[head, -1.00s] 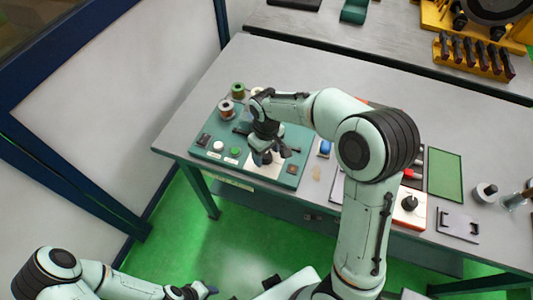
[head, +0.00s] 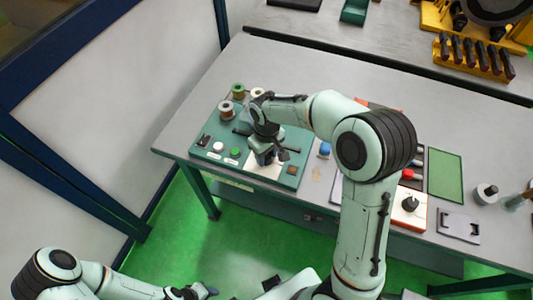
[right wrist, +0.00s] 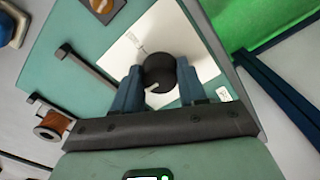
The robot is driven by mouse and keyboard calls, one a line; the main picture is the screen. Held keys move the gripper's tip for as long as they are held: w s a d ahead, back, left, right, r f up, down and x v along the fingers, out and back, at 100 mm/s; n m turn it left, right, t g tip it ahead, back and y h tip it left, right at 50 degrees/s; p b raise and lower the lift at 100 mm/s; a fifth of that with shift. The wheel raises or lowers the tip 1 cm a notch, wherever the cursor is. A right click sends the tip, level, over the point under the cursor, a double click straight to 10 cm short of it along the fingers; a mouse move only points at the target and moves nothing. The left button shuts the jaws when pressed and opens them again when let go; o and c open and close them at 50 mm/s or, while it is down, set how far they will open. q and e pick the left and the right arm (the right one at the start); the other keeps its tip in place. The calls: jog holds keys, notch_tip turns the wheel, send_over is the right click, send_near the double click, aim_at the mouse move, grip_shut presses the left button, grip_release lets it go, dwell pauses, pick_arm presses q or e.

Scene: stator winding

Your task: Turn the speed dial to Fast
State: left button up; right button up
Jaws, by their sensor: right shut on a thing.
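The speed dial (right wrist: 159,73) is a round black knob with a pale pointer mark, on a white plate (right wrist: 185,32) of the green control panel (head: 215,143). In the right wrist view the pointer mark is at the knob's lower left. My right gripper (right wrist: 157,85) has its two blue fingers on either side of the knob and is shut on it. In the head view my right gripper (head: 264,155) hides the dial. My left gripper (head: 203,292) is low at the bottom left, away from the table; its finger opening is too small to judge.
A white and a green button (head: 236,152) and a black switch (head: 203,140) are at the panel's left. Wire spools (head: 226,108) stand behind them. A blue knob (head: 325,149) and a red-edged box with a black dial (head: 409,204) are to the right.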

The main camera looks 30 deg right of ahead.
jog(key=m, duration=0.3)
jog(key=shift+m, duration=0.4)
jog(key=m, duration=0.4)
jog(key=shift+m+b, duration=0.3)
jog(key=shift+b, duration=0.05)
jog(key=m, duration=0.4)
jog(key=shift+w+a+r, duration=0.1)
pick_arm(q)
jog(key=shift+s+f, duration=0.35)
jog(key=shift+f, duration=0.15)
pick_arm(e)
jog(key=shift+m, duration=2.4)
jog(key=o, duration=1.1)
jog(key=shift+c, duration=0.2)
pick_arm(q)
jog(key=shift+w+r+p, duration=0.7)
jog(key=shift+r+p, duration=0.05)
jog(key=shift+r, duration=0.25)
pick_arm(e)
notch_tip(320, 180, up, 13)
jog(key=shift+r, duration=0.2)
